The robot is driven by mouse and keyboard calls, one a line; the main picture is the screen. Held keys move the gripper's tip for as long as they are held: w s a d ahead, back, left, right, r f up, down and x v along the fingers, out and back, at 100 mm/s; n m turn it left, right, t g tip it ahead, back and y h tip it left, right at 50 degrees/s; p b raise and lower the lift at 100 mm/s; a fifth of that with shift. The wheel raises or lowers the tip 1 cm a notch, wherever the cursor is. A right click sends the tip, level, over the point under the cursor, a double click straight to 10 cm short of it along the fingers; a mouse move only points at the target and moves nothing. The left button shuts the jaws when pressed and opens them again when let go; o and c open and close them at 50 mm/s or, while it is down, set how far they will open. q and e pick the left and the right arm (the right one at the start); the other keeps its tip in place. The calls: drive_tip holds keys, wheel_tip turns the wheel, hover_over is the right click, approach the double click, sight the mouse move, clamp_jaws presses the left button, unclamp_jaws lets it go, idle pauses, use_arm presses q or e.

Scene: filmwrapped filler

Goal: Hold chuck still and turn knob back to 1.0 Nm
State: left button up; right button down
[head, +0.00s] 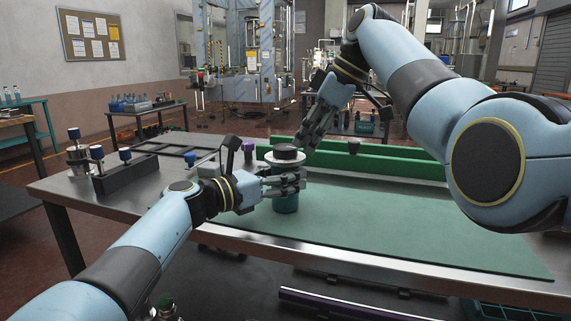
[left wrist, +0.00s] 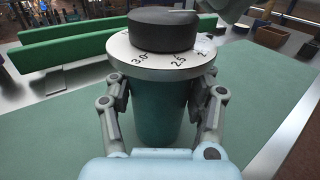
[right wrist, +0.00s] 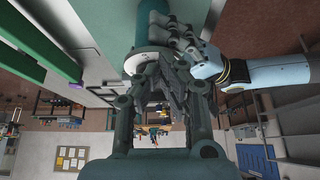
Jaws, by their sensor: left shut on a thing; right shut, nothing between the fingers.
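The chuck is an upright teal cylinder (head: 286,204) on the green mat. A pale dial plate (left wrist: 130,60) sits on its top, with 3.0 and 2.5 legible. A black round knob (head: 286,152) stands on the dial; it is large in the left wrist view (left wrist: 162,30). My left gripper (head: 298,182) is shut around the chuck's body below the dial, one finger on each side. My right gripper (head: 306,142) is shut and empty, close to the knob's right and far side. Whether it touches the knob I cannot tell. The 1.0 mark is not visible.
The green mat (head: 400,235) is clear to the right of the chuck. A green rail (head: 390,165) runs along the back. At the left stand a black holder (head: 125,175) with blue-topped items and a dark tray (head: 150,148). A purple-topped object (head: 248,145) stands behind the chuck.

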drive_tip(key=shift+f, duration=0.5)
drive_tip(key=shift+a, duration=0.15)
